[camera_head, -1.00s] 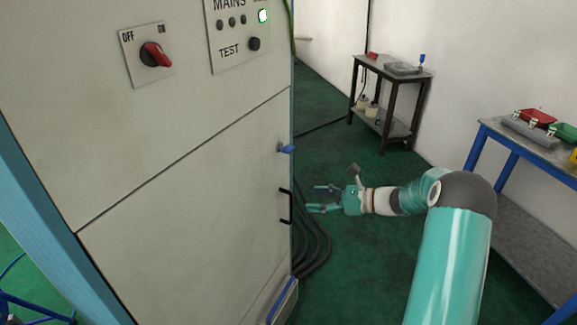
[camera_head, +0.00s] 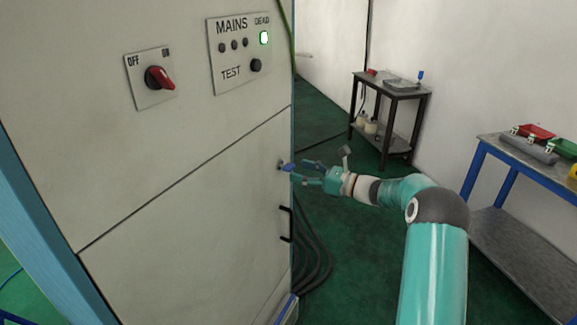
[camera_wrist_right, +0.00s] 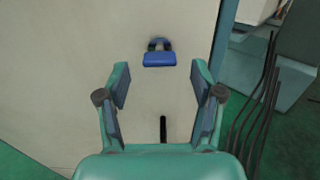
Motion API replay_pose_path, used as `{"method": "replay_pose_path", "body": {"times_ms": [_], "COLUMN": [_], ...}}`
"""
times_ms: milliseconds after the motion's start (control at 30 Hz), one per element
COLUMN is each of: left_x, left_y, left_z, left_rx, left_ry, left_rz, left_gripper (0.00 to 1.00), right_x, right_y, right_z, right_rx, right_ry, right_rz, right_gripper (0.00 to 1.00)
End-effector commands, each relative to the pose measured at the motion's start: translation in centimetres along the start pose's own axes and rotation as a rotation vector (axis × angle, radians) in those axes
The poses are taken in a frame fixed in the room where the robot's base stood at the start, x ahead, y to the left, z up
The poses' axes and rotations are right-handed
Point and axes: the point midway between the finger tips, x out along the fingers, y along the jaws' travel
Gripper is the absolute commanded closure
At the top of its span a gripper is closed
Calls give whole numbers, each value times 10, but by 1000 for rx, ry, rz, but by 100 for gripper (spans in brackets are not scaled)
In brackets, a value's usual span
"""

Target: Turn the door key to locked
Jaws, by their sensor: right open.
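The blue door key (camera_head: 288,167) sticks out of the grey cabinet door (camera_head: 200,215) near its right edge. In the right wrist view the key (camera_wrist_right: 159,60) shows as a wide blue bow lying level, ahead of the fingertips and roughly midway between them. My right gripper (camera_head: 305,170) is open and empty, with its fingers pointing at the key. In the wrist view the two fingers of the gripper (camera_wrist_right: 161,85) stand apart on either side, and the key is beyond them. Whether a finger touches the key cannot be told in the head view. My left gripper is not in view.
A black door handle (camera_head: 286,224) is below the key. Above are a red rotary switch (camera_head: 160,78) and a MAINS panel (camera_head: 238,55) with a green DEAD lamp. Black cables (camera_head: 312,250) hang beside the cabinet. A blue-framed bench (camera_head: 490,150) stands at right.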

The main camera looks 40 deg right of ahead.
Motion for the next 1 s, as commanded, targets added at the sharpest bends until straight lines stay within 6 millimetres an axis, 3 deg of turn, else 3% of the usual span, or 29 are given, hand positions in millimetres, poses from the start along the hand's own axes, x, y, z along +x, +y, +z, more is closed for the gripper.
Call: {"method": "replay_pose_path", "body": {"times_ms": [100,300,667,1000], "left_x": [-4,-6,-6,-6], "left_y": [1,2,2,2], "left_z": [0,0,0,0], "left_rx": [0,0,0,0], "left_ry": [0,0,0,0], "left_rz": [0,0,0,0], "left_gripper": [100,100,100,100], "right_x": [22,41,45,45], "right_y": [1,0,0,0], "right_z": [1,0,0,0], "right_rx": [0,-1,0,0], "right_ry": [-1,0,0,1], "right_rz": [3,1,0,0], "right_gripper": [33,33,33,88]}}
